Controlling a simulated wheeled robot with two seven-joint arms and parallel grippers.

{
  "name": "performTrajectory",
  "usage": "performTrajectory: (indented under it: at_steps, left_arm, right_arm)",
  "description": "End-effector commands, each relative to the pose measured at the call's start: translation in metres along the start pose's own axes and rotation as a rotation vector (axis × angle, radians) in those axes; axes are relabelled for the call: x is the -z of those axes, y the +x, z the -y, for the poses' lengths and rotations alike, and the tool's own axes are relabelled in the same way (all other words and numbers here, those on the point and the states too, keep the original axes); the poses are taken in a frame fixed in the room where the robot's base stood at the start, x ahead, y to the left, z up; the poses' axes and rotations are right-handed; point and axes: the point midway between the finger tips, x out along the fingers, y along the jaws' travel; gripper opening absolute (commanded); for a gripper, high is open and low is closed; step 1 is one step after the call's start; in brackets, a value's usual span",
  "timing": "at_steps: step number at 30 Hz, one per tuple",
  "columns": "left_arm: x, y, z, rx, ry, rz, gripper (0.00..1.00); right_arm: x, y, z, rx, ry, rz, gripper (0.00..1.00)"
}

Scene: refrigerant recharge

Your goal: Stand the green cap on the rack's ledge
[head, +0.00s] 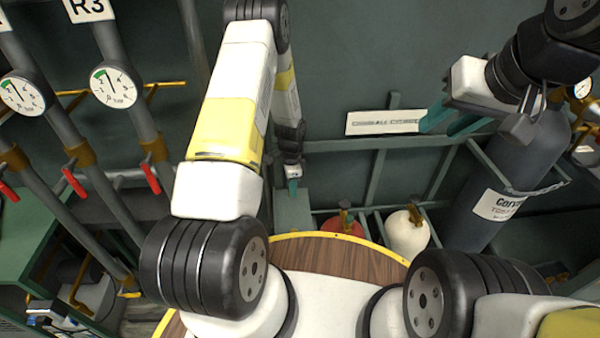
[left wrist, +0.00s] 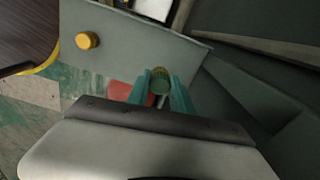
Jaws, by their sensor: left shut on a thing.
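My left gripper (head: 292,188) hangs at the left end of the grey-green rack (head: 376,172) in the head view. In the left wrist view its two teal fingers (left wrist: 161,92) are shut on the green cap (left wrist: 160,80), which sits between the fingertips. In that view the cap appears near the edge of a flat grey ledge (left wrist: 135,45); I cannot tell whether it touches it. A yellow cap (left wrist: 87,40) stands on that surface, apart from the gripper. My right gripper (head: 452,120) is at the upper right, its teal fingers apart with nothing seen between them.
A white sign (head: 383,122) is on the rack's top rail. A red cylinder (head: 343,224), a white cylinder (head: 408,232) and a large dark cylinder (head: 512,180) stand in the rack. A round wooden table (head: 335,258) is in front. Gauges (head: 115,85) and pipes are at left.

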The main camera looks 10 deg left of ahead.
Motion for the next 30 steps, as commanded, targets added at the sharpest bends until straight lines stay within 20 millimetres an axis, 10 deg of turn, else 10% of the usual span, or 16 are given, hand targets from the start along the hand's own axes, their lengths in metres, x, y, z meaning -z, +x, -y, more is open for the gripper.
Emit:
performTrajectory:
  at_steps: [25, 26, 30]
  left_arm:
    - [0.001, 0.054, 0.005, 0.005, -0.002, -0.001, 0.0]
    - [0.001, 0.055, 0.005, 0.005, -0.002, -0.001, 0.29]
    - [0.001, 0.054, 0.005, 0.005, -0.002, -0.002, 0.49]
  right_arm:
    - [0.0, 0.0, 0.0, 0.0, 0.0, 0.0, 0.36]
    - [0.0, 0.0, 0.0, 0.0, 0.0, 0.0, 0.36]
    - [0.0, 0.0, 0.0, 0.0, 0.0, 0.0, 0.36]
